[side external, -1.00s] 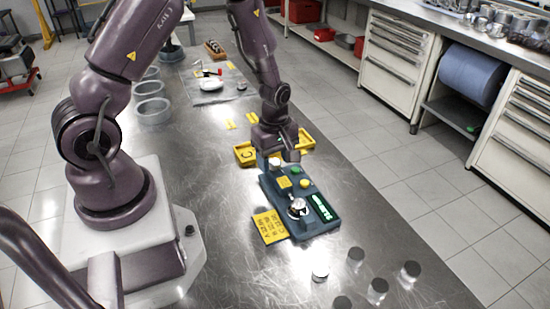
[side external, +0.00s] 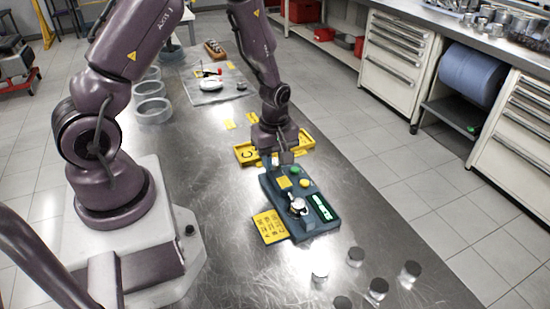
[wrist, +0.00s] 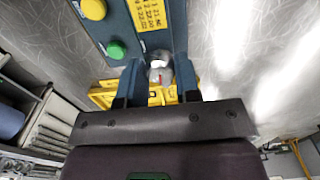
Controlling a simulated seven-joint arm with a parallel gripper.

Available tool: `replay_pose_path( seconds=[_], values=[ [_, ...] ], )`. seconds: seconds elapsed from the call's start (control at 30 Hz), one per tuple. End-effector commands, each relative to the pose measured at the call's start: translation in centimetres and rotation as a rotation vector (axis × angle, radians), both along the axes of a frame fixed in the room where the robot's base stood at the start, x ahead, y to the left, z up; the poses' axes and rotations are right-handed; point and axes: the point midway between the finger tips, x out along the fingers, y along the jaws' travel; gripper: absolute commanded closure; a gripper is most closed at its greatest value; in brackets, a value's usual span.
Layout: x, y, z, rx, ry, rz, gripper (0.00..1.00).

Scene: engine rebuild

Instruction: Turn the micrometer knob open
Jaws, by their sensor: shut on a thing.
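The dark blue-green micrometer device (side external: 318,224) lies on the metal bench, with a lit green display (side external: 321,207), a green button (side external: 294,170), a yellow button (side external: 304,183) and a round silver part (side external: 297,206) on top. My gripper (side external: 278,162) is at the device's far end. In the wrist view, its two blue-grey fingers (wrist: 155,80) stand on either side of the small silver knob (wrist: 159,74), shut on it. The fingers partly hide the knob. The device's body (wrist: 118,22) also shows there.
A yellow bin (side external: 244,155) sits close behind my gripper. A yellow label plate (side external: 269,226) lies beside the device. Several metal cylinders (side external: 378,287) stand at the front right. Grey rings (side external: 152,111) stand behind on the left.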

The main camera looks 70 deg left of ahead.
Motion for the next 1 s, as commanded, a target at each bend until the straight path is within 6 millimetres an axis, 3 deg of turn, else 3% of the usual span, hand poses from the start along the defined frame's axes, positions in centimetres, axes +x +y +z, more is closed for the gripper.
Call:
replay_pose_path(
  seconds=[1.0],
  values=[
    [0.02, 0.07, 0.11, 0.001, -0.001, -0.941, 0.93]
  ],
)
